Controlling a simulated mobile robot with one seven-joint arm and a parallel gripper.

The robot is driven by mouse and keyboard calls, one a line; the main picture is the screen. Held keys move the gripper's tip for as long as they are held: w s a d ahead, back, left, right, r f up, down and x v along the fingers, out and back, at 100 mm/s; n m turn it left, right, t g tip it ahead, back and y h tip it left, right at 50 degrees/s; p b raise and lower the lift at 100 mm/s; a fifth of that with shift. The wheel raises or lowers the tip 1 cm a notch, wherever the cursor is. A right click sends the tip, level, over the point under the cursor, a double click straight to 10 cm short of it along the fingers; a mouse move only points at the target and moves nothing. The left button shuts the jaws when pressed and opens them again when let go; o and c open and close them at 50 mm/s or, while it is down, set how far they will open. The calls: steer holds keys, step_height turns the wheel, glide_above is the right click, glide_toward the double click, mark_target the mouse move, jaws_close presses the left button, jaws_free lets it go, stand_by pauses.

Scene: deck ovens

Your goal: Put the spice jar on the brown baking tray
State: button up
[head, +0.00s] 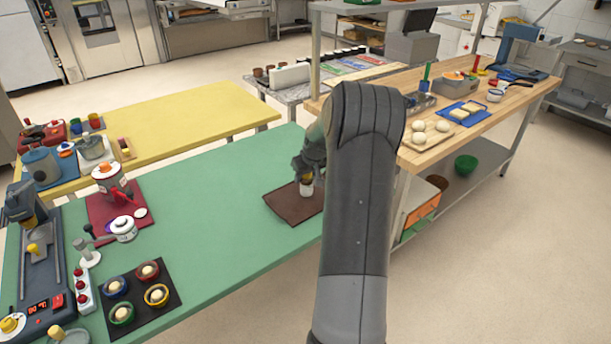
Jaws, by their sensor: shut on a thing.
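The brown baking tray (284,207) lies flat on the green table, near its right edge. My gripper (307,177) is over the tray and shut on the spice jar (306,189). The jar is small, with a pale, yellowish body, and looks upright. Its upper part is hidden by my gripper. I cannot tell whether its base touches the tray or is just above it. My arm covers the right end of the tray.
The green table (225,190) is clear left of the tray. Farther left are a dark mat (136,289) with several small bowls, a red mat (104,219) and a scale (40,285). A wooden bench (450,140) stands to the right.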

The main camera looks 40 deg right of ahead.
steer(key=shift+f, duration=0.1)
steer(key=o, duration=1)
steer(key=shift+o, duration=0.2)
